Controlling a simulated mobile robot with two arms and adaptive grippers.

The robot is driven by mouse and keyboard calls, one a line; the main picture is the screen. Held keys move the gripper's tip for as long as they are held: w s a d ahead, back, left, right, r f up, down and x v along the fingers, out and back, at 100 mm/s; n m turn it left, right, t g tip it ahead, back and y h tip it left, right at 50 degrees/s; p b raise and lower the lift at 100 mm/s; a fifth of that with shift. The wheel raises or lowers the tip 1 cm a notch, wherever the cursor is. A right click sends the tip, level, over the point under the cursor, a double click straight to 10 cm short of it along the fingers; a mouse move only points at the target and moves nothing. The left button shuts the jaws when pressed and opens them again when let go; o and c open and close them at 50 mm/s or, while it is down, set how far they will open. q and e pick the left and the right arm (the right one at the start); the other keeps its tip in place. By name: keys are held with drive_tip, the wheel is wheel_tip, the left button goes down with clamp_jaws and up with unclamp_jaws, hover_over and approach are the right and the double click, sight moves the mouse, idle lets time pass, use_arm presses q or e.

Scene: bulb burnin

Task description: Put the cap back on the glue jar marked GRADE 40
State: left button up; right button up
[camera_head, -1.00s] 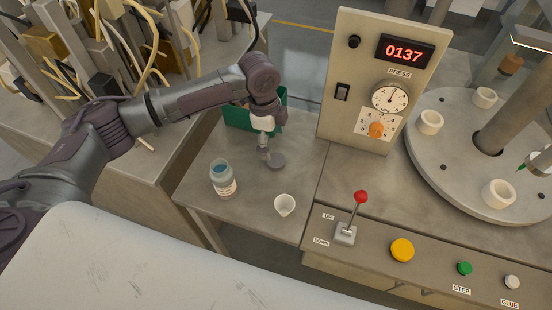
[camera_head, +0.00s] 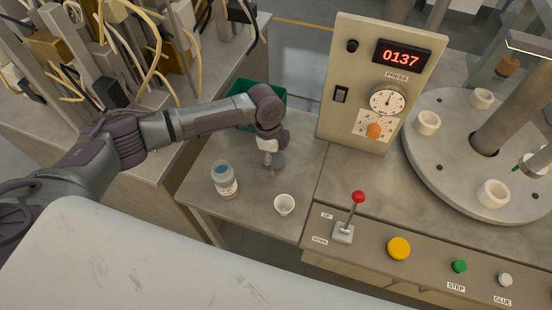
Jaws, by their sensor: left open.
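The glue jar (camera_head: 225,185) stands upright on the small grey table, uncapped, with blue showing at its open top. Its label is too small to read. My left gripper (camera_head: 271,170) points down at the tabletop, to the right of and behind the jar. It is open. The grey round cap (camera_head: 279,161) lies at the gripper's fingers and is partly hidden by them; I cannot tell whether they touch it. My right gripper is not in view.
A small white cup (camera_head: 284,204) stands in front of the gripper. A green bin (camera_head: 272,95) is behind my arm. The press panel (camera_head: 345,110) rises to the right, with a red-knobbed lever (camera_head: 357,198) in front. The table between jar and cup is clear.

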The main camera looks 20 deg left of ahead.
sight(281, 162)
use_arm(q)
drive_tip(key=shift+c, duration=0.5)
drive_tip(key=c, duration=0.8)
drive_tip(key=shift+o, duration=0.2)
drive_tip(key=shift+r, duration=0.45)
drive_tip(key=r+b, duration=0.1)
drive_tip(key=d+r, duration=0.1)
drive_tip(key=r, duration=0.1)
drive_tip(key=shift+d+r+b, duration=0.1)
drive_tip(key=shift+r+b, duration=0.2)
drive_tip(key=shift+b, duration=0.1)
drive_tip(key=s+d+r+b, duration=0.1)
drive_tip(key=d+r+b, duration=0.1)
drive_tip(key=d+r, duration=0.4)
drive_tip(key=shift+s+d+r, duration=0.3)
drive_tip(key=shift+s+d, duration=0.05)
drive_tip(key=shift+d, duration=1.85)
